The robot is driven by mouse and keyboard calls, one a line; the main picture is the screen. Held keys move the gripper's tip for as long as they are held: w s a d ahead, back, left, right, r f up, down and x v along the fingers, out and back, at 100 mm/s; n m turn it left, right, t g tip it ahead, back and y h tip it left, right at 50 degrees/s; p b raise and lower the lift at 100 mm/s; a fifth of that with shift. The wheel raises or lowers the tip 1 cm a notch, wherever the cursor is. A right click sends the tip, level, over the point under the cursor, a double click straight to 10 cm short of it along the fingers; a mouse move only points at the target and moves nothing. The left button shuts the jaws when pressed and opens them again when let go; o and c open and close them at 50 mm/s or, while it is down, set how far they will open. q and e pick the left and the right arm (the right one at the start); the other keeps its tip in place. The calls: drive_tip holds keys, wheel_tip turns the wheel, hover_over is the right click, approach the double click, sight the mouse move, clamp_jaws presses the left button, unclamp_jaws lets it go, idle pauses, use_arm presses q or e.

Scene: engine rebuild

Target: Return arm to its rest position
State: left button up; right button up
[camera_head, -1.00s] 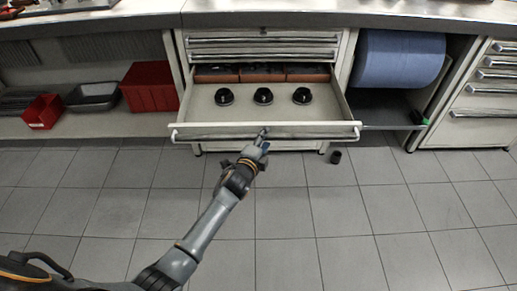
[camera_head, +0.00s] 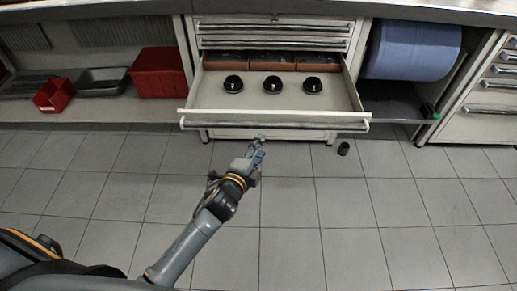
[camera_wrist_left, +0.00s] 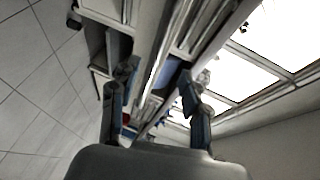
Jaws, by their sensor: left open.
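My left arm comes in from the lower left in the head view. Its gripper (camera_head: 258,146) is in front of and apart from the open drawer's front edge, over the tiled floor. In the left wrist view the two fingers of the gripper (camera_wrist_left: 158,98) stand apart with nothing between them. The drawer (camera_head: 220,101) is pulled out of the cabinet and holds three black round parts (camera_head: 272,86) in a row, with red-brown bins (camera_head: 275,60) behind them. My right gripper is not in view.
A red bin (camera_head: 158,72), a smaller red bin (camera_head: 53,95) and a grey tray (camera_head: 102,81) sit on the left shelf. A blue roll (camera_head: 412,50) is at right. A small black cylinder (camera_head: 343,148) stands on the floor. The tiled floor in front is largely clear.

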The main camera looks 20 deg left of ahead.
use_arm(q)
drive_tip(key=s+a+f+n+g+y, duration=0.1)
drive_tip(key=s+a+f+n+g, duration=0.1)
drive_tip(key=s+f+n+g, duration=0.65)
drive_tip(key=s+a+f+n+t+y, duration=0.15)
drive_tip(key=s+f, duration=0.35)
drive_tip(key=f, duration=0.8)
drive_tip(key=s+a+f+n+g, duration=0.1)
drive_tip(key=s+f+n+g, duration=0.2)
drive_tip(key=s+f, duration=0.45)
drive_tip(key=s+f+n+g, duration=0.3)
drive_tip(key=s+f, duration=0.1)
drive_tip(key=s, duration=0.7)
drive_tip(key=s+a+r+g+p, duration=0.1)
drive_tip(key=s+a+p, duration=0.1)
drive_tip(key=s+p, duration=1.3)
drive_tip(key=shift+s+a+g, duration=0.4)
drive_tip(key=shift+s, duration=0.05)
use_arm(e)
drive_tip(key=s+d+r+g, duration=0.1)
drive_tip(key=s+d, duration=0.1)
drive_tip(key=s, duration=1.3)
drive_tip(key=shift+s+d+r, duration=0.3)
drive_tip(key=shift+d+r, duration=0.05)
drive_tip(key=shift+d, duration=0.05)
use_arm(q)
drive_tip(key=shift+r+h, duration=0.1)
drive_tip(key=shift+h, duration=0.15)
